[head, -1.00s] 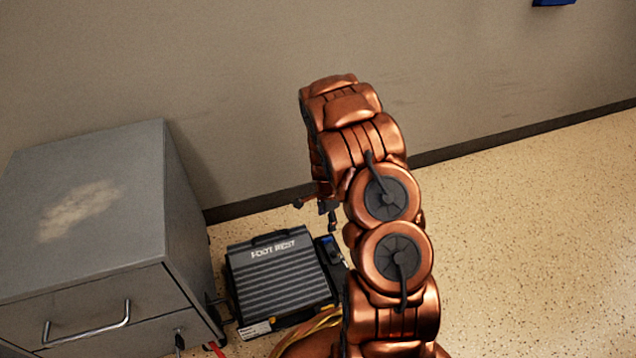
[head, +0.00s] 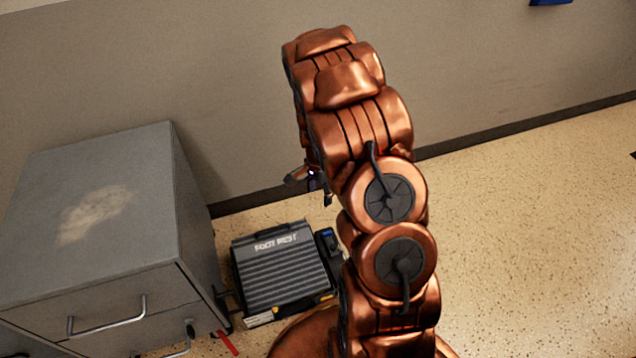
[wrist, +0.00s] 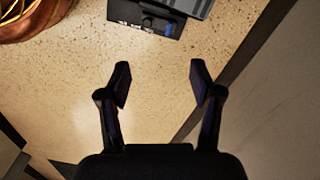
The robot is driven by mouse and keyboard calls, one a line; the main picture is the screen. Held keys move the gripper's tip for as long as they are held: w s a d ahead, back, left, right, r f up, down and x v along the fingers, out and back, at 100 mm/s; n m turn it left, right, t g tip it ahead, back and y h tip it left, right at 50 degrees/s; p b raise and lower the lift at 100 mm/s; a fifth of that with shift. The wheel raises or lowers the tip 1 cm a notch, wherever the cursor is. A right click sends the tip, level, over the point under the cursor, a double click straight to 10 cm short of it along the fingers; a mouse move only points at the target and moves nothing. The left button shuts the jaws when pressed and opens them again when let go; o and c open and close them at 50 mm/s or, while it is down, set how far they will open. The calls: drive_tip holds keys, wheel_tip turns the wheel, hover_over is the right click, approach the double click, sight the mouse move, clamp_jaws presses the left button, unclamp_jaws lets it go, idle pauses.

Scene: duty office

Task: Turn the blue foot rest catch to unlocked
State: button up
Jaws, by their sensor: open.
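The foot rest (head: 284,272) is a dark ribbed box with "FOOT REST" lettering, on the floor beside the grey cabinet. A small blue part (head: 327,233), which looks like the catch, is on the dark strip along its right side. In the wrist view the foot rest (wrist: 196,6) is cut off at the top, and the blue part (wrist: 168,29) shows near the strip's edge. Its exact setting is too small to read. My gripper (wrist: 160,68) is open and empty, apart from the foot rest. In the head view my arm partly hides it.
The grey cabinet (head: 95,220) stands close at the foot rest's left, with handles in front. A red strip (head: 228,342) lies at its base. The wall (head: 200,90) runs behind. Speckled floor (head: 520,230) is clear to the right.

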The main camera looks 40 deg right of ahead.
drive_tip(key=shift+s+a+r+n+p, duration=0.15)
drive_tip(key=shift+a+r+p, duration=0.1)
drive_tip(key=shift+r, duration=0.5)
drive_tip(key=shift+s+a+r+n+p, duration=0.1)
drive_tip(key=shift+a+r+n+p, duration=0.1)
drive_tip(key=shift+r, duration=0.55)
drive_tip(key=s+a+r+n+p, duration=0.25)
drive_tip(key=a+r+p, duration=0.2)
drive_tip(key=r, duration=0.55)
drive_tip(key=s+a+r+n+p, duration=0.2)
drive_tip(key=s+a+r+p, duration=0.15)
drive_tip(key=r+p, duration=0.45)
drive_tip(key=s+a+r+n+p, duration=0.2)
drive_tip(key=s+a+r+p, duration=0.15)
drive_tip(key=r, duration=0.95)
drive_tip(key=s+a+r+n+p, duration=0.3)
drive_tip(key=s+r+n+p, duration=0.2)
drive_tip(key=s+r+p, duration=0.3)
drive_tip(key=s+a+r+n+g+p, duration=0.1)
drive_tip(key=s+a+r+n+p, duration=0.3)
drive_tip(key=r, duration=1.2)
drive_tip(key=s+n+p, duration=0.1)
drive_tip(key=s+p, duration=0.3)
drive_tip(key=s, duration=0.3)
drive_tip(key=shift+s+r+p, duration=0.2)
drive_tip(key=shift+s+p, duration=0.15)
drive_tip(key=shift+s, duration=0.05)
drive_tip(key=shift+c, duration=0.4)
